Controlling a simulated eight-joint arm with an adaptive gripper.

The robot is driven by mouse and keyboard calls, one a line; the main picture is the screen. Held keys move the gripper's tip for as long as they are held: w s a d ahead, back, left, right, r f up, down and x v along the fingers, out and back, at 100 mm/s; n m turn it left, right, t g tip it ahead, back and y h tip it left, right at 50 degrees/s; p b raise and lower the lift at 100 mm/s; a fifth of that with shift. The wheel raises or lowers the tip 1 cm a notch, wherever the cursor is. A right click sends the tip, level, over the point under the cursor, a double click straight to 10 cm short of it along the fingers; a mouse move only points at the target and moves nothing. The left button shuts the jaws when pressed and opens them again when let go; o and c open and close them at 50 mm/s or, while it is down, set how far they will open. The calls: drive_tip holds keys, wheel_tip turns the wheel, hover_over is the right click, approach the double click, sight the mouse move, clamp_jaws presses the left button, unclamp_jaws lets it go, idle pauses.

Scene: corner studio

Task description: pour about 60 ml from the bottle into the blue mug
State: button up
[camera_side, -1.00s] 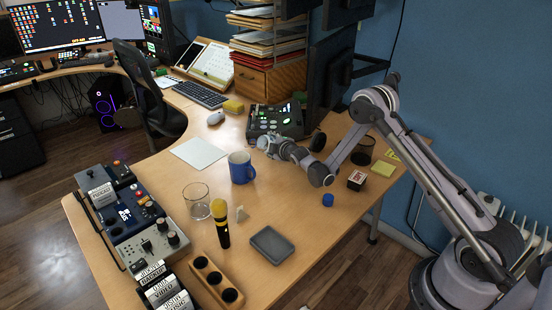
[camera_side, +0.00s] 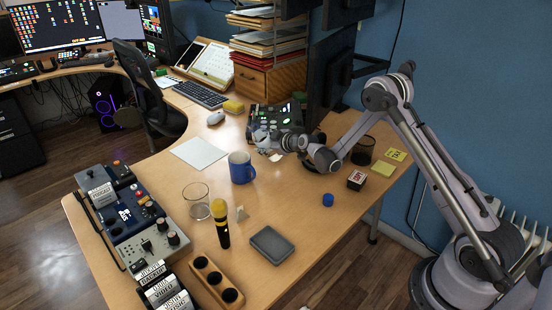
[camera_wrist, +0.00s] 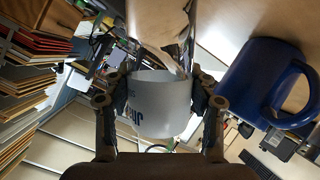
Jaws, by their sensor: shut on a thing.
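The blue mug (camera_side: 241,169) stands upright on the desk left of my gripper (camera_side: 277,143). The mug also shows at the right of the wrist view (camera_wrist: 262,82). In the wrist view my gripper (camera_wrist: 164,100) is shut on the bottle (camera_wrist: 165,108), with a finger on each side of its whitish part, which bears dark lettering. A clear, shiny part extends beyond it to the top of that view. In the side view the bottle is small and hard to make out against the dark device behind, so I cannot tell its tilt or level. The bottle and mug appear apart.
A glass tumbler (camera_side: 195,201), a yellow-topped microphone (camera_side: 220,222) and a grey tray (camera_side: 272,245) stand in front. A small blue cylinder (camera_side: 328,200), a small box (camera_side: 357,180) and a dark mesh cup (camera_side: 363,151) are at right. A control device (camera_side: 280,117) is behind.

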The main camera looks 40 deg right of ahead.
drive_tip(key=m+y, duration=0.1)
drive_tip(key=m+y+b, duration=0.1)
drive_tip(key=shift+a+r+m, duration=0.15)
drive_tip(key=shift+a+m, duration=0.05)
drive_tip(key=shift+m, duration=0.1)
drive_tip(key=shift+a+m+t+y+b, duration=0.2)
drive_tip(key=shift+m+t+y+b, duration=0.1)
drive_tip(key=shift+m+y+b, duration=0.25)
idle(2.0)
